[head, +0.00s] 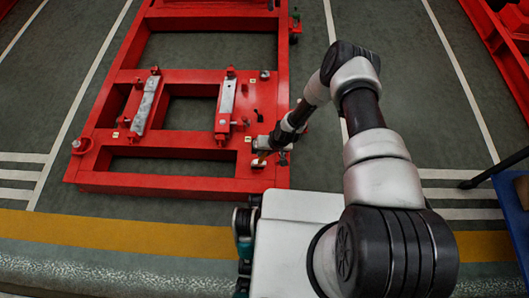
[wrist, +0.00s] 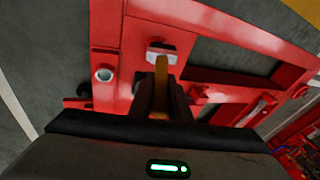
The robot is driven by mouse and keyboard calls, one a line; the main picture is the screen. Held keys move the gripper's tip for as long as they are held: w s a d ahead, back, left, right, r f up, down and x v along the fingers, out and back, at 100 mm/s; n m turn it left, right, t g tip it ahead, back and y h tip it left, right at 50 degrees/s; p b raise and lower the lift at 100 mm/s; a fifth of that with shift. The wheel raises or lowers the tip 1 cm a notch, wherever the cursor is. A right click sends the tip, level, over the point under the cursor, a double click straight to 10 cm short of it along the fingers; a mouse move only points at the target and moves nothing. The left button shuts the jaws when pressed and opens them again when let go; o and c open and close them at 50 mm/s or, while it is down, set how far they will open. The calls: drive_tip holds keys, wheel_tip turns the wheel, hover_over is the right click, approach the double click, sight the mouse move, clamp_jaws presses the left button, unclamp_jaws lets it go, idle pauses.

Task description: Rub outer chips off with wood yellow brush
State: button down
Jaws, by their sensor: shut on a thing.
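My gripper (head: 262,153) is at the lower right part of the red pumpset frame (head: 180,184), over its right rail. In the wrist view my gripper (wrist: 161,95) is shut on the yellow wood brush (wrist: 161,70), a narrow yellow-brown piece between the dark fingers. The brush's tip points at a pale grey pad (wrist: 160,46) on the red frame (wrist: 125,48). I cannot tell whether they touch. The brush's bristles are not clearly visible. I cannot make out any chips with certainty in either view.
Two grey metal bars (head: 147,104) (head: 227,96) lie on red mounts left of my gripper. A round grey fitting (wrist: 104,74) stands up from the frame in the wrist view. A blue table (head: 513,195) is at the right edge. Open floor lies right of the frame.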

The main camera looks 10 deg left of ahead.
drive_tip(key=shift+s+r+p, duration=0.1)
drive_tip(key=shift+r+p, duration=2.45)
drive_tip(key=shift+r, duration=1.5)
drive_tip(key=shift+f, duration=0.1)
drive_tip(key=shift+w+f+b, duration=0.1)
drive_tip(key=shift+w+b, duration=0.15)
drive_tip(key=shift+b, duration=0.1)
drive_tip(key=w+b, duration=0.4)
drive_tip(key=w, duration=0.7)
drive_tip(key=shift+w+a+b, duration=0.25)
drive_tip(key=shift+a+b, duration=0.05)
drive_tip(key=shift+a, duration=0.05)
